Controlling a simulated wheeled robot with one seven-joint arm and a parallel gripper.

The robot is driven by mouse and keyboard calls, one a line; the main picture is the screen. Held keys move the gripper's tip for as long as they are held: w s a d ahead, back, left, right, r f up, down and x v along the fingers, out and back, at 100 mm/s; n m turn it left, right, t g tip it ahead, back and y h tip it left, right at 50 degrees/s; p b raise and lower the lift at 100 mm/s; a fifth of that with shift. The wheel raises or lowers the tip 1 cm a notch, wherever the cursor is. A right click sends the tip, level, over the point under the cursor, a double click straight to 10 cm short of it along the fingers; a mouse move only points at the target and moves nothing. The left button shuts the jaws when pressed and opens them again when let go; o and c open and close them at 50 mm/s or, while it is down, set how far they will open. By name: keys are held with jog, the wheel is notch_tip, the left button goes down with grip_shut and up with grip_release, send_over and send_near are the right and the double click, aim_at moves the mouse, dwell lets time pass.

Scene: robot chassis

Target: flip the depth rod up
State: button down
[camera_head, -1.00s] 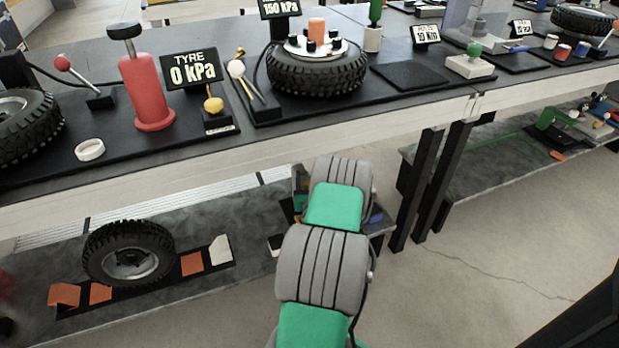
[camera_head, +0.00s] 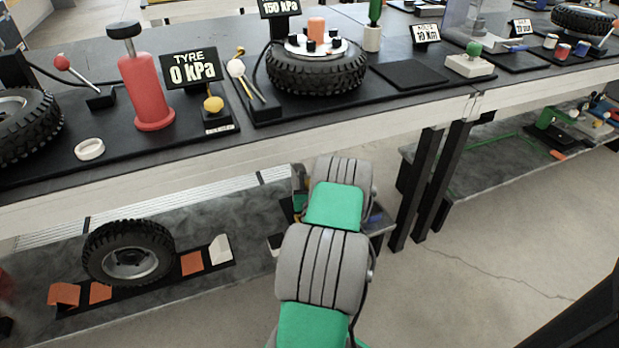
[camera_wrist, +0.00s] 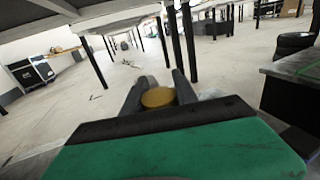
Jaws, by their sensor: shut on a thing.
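My gripper (camera_wrist: 158,99) shows in the wrist view with its two dark fingers on either side of a round gold-coloured knob (camera_wrist: 158,97), and it is shut on it. Whether this knob belongs to the depth rod I cannot tell; no rod shows clearly below it. In the head view my grey and green arm reaches down in front of the bench to the lower shelf, and it hides most of my gripper and what it holds.
The lower shelf (camera_head: 200,215) carries a tyre (camera_head: 129,252) and orange blocks on a dark strip. Black bench legs (camera_head: 420,185) stand to the right. The floor (camera_head: 490,260) at right is open.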

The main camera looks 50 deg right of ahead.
dwell(0.8)
notch_tip(320, 180, up, 4)
jog(key=p, duration=0.4)
jog(key=shift+f, duration=0.1)
jog(key=c, duration=1)
grip_release()
jog(key=shift+o, duration=0.2)
jog(key=shift+s, duration=0.1)
jog(key=shift+s+a, duration=0.3)
jog(key=shift+a, duration=0.05)
jog(key=b+v, duration=0.1)
jog(key=v, duration=0.5)
jog(key=shift+s+a, duration=0.25)
jog(key=shift+a, duration=0.05)
